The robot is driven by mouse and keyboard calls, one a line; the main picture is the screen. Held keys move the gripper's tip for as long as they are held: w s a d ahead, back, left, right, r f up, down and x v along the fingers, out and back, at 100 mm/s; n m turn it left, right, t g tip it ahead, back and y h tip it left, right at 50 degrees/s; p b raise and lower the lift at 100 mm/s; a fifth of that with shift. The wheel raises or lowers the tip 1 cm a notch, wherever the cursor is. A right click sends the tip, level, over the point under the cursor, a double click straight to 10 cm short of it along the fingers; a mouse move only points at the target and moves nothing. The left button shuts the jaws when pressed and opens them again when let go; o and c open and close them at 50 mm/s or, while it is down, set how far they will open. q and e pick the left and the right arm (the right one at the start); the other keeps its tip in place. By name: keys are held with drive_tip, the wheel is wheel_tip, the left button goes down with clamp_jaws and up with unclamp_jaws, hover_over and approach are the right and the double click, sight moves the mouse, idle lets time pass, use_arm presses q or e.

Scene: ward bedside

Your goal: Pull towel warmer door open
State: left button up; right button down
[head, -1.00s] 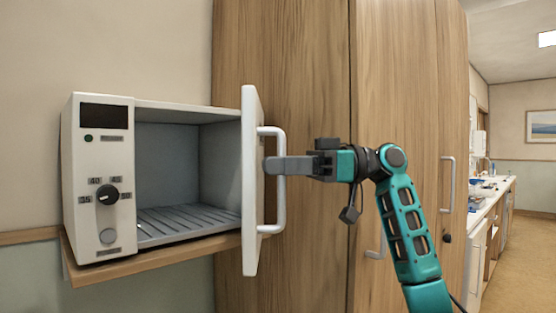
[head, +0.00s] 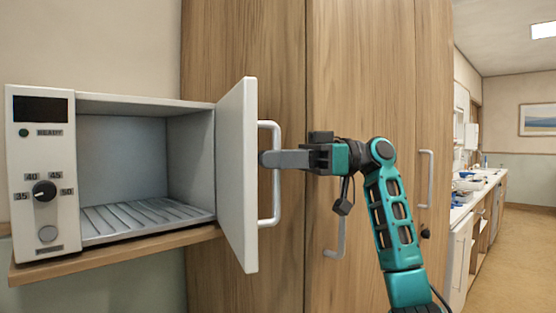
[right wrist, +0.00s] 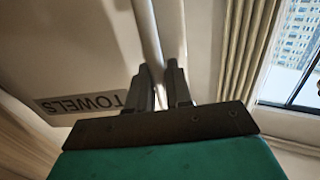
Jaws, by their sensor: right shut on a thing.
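The white towel warmer (head: 40,225) stands on a wooden wall shelf at the left of the head view. Its door (head: 237,180) is hinged on the right side and stands wide open, so the empty-looking slatted interior (head: 140,215) shows. My right gripper (head: 270,159) is shut on the door's white bar handle (head: 275,200), at the upper part of the bar. In the right wrist view, the fingers (right wrist: 162,85) are on either side of the handle bar (right wrist: 150,40), beside the door face with its "TOWELS" label (right wrist: 82,102). My left gripper is not in view.
The wooden shelf (head: 120,258) sticks out under the warmer. A tall wooden cupboard (head: 350,70) with bar handles (head: 426,180) stands close behind the door and my right arm. A counter (head: 470,190) runs along the right, with free floor (head: 525,235) beside it.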

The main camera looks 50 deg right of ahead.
drive_tip(key=shift+d, duration=0.1)
idle(0.4)
drive_tip(key=c, duration=1.2)
unclamp_jaws()
drive_tip(key=shift+r, duration=0.1)
wheel_tip(320, 180, up, 8)
drive_tip(key=p, duration=0.3)
drive_tip(key=shift+r, duration=0.2)
drive_tip(key=shift+r+p, duration=2.35)
drive_tip(key=shift+r, duration=3.35)
